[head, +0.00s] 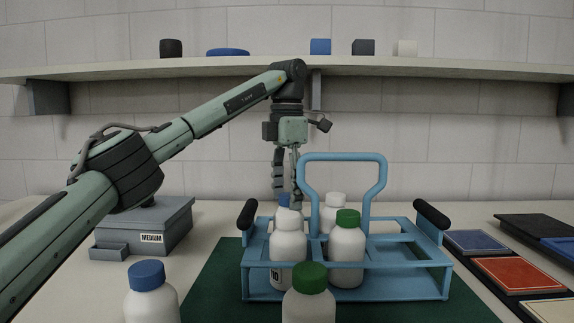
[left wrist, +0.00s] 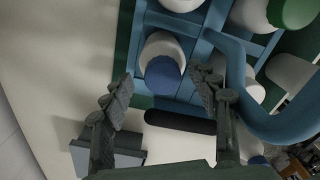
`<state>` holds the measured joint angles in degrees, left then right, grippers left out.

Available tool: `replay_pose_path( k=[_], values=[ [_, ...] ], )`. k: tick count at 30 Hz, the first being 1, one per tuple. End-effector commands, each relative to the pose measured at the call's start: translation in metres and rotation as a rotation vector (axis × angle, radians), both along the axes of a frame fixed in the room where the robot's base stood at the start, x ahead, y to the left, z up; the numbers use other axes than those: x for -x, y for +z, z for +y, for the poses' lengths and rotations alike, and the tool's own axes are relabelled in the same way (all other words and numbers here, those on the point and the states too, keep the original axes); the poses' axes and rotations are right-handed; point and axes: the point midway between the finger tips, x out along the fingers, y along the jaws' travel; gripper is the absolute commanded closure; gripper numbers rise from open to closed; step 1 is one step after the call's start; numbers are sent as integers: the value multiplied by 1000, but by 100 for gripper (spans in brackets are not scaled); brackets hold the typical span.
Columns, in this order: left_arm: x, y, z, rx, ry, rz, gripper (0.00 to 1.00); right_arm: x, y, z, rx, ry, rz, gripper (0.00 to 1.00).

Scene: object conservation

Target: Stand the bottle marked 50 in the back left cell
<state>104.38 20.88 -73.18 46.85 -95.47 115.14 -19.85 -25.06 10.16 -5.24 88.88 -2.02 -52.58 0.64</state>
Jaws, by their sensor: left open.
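A blue carrier (head: 400,290) with an arched handle stands on a green mat. In its back left cell is a white bottle with a blue cap (head: 284,200), mostly hidden by the bottle in front; its marking is out of sight. It also shows in the left wrist view (left wrist: 163,70), standing in a cell. My left gripper (head: 286,188) is open, pointing down over this bottle, with its fingertips (left wrist: 163,78) either side of the cap. The front left bottle (head: 288,245) has a white cap and a label ending in 0, not clearly readable. My right gripper is not in view.
A green-capped bottle (head: 348,255) and a white-capped bottle (head: 334,203) stand in the carrier. Blue-capped (head: 150,295) and green-capped (head: 308,300) bottles stand nearer. A grey box marked MEDIUM (head: 160,225) is left; coloured trays (head: 520,273) lie right. A shelf (head: 200,68) runs above.

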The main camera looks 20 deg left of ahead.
Motion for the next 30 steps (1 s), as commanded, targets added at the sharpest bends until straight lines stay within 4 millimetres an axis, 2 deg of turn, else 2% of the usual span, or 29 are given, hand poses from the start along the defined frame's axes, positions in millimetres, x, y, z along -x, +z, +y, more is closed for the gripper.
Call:
replay_pose_path(
  k=[1,3,8,18,30],
  values=[
    [0,16,-1,-1,1,-6,39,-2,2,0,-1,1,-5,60],
    [0,34,-2,-2,1,-6,39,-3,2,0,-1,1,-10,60],
    [1,66,-2,-1,2,-7,39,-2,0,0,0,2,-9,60],
    [1,83,-1,1,-1,-1,39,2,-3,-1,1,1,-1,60],
    [0,83,-1,1,-1,-1,39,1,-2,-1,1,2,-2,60]
  ],
)
